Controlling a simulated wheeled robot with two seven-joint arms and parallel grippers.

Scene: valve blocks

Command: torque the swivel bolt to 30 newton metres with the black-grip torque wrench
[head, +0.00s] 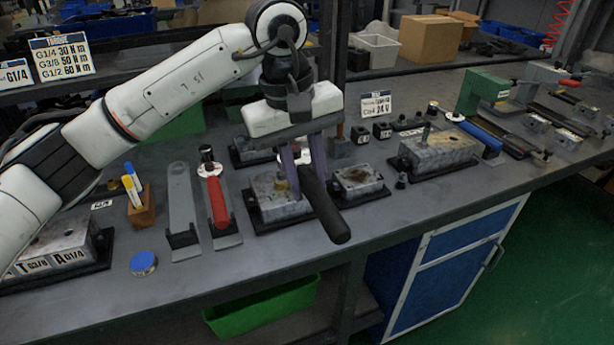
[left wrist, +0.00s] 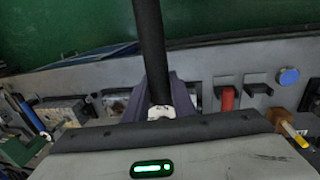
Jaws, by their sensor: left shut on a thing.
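My left gripper (head: 303,188) is shut on the black-grip torque wrench (head: 325,208), whose long black handle slants down toward the front edge of the bench. In the left wrist view the black handle (left wrist: 148,45) runs up between the purple fingers of my left gripper (left wrist: 160,92), with a white piece at its base. The wrench head is mostly hidden. Beneath the gripper is a grey valve block (head: 275,208) with a brass-coloured fitting on top. The gripper covers part of this block, and I cannot tell whether the wrench touches a bolt. My right gripper is not in view.
A red-grip wrench (head: 218,202) lies in a holder beside an empty holder (head: 181,205). More valve blocks stand right (head: 438,150) and left (head: 50,250). A pen block (head: 141,208) and blue disc (head: 143,263) are nearby. A torque sign (head: 62,55) lists G1/4 30 N m.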

